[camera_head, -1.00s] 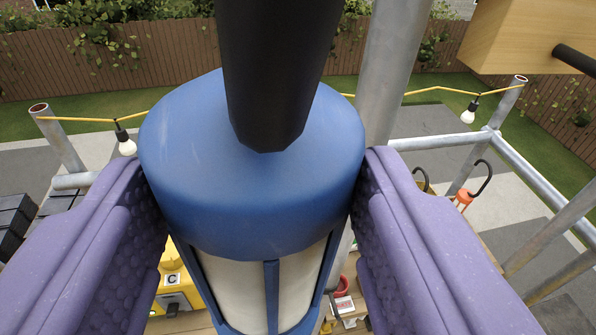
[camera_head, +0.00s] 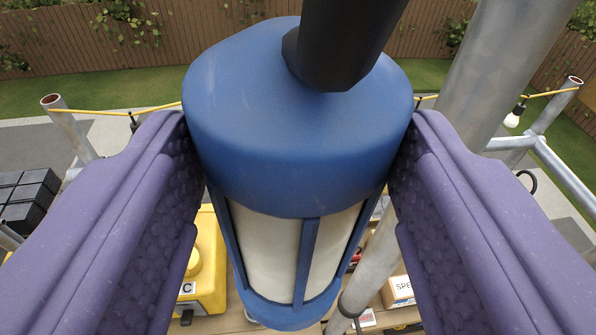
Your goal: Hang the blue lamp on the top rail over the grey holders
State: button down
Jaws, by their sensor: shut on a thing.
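The blue lamp (camera_head: 290,120) fills the middle of the view. It has a blue cap, a pale cylinder behind blue bars, and a thick black stem (camera_head: 345,40) rising from its top out of the frame. My gripper (camera_head: 300,165) has its two purple padded fingers shut on the lamp's blue cap, one on each side. The lamp is held up in the air above a wooden surface and leans a little in the picture. The top rail and the grey holders cannot be made out in this view.
A grey metal pole (camera_head: 505,60) stands close behind the lamp on the right. A yellow case (camera_head: 207,265) and boxes lie on the wooden surface below. Black crates (camera_head: 27,195) are at the left. A yellow cable with bulbs (camera_head: 513,115) runs between scaffold posts.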

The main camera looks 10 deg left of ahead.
jog(key=shift+a+r+x, duration=0.1)
jog(key=shift+x, duration=0.7)
jog(key=shift+a+r+x, duration=0.15)
jog(key=shift+x, duration=0.6)
jog(key=shift+w+a+f, duration=0.1)
jog(key=shift+w+f, duration=0.05)
jog(key=shift+w, duration=0.1)
jog(key=shift+s+f+b, duration=0.1)
jog(key=shift+f+b, duration=1.9)
jog(key=shift+f, duration=0.1)
